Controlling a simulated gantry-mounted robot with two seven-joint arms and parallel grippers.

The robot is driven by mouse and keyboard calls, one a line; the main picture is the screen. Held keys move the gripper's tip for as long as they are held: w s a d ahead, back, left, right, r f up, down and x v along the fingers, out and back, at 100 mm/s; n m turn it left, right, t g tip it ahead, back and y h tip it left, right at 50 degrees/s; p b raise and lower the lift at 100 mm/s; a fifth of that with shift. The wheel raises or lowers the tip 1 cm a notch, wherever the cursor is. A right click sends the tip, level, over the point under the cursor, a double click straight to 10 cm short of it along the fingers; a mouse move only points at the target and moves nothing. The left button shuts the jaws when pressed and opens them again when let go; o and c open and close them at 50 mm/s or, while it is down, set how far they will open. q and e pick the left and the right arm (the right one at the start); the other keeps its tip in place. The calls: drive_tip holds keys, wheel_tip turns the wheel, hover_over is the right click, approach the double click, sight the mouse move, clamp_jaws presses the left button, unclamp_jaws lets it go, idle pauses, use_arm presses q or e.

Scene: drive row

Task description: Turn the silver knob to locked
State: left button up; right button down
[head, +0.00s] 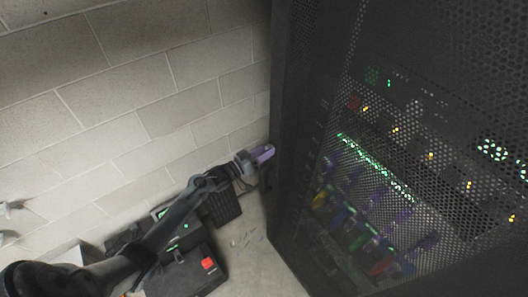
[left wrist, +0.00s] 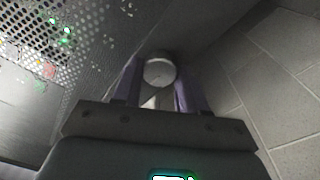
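The silver knob (left wrist: 160,71) shows in the left wrist view as a round pale metal piece beside the dark cabinet edge. My left gripper (left wrist: 158,80) has a purple finger on either side of it, apart from each other. The fingers lie close to the knob's sides, but I cannot tell whether they press on it. In the head view my left gripper (head: 263,153) is at the left edge of the dark cabinet (head: 295,150), and the knob is hidden there. Any lock marking is not visible. My right gripper is not in view.
A perforated cabinet door (head: 440,130) covers lit drives and coloured handles. A pale block wall (head: 140,110) stands close on the left. A black case with a red patch (head: 208,263) lies on the floor below my left arm. Some bare floor shows beside the cabinet.

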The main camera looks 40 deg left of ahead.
use_arm(q)
drive_tip(key=o, duration=0.4)
drive_tip(key=shift+c, duration=0.2)
drive_tip(key=b+v, duration=0.1)
drive_tip(key=v, duration=0.9)
drive_tip(key=shift+s+b, duration=0.35)
drive_tip(key=shift+s, duration=0.05)
drive_tip(key=shift+a, duration=0.15)
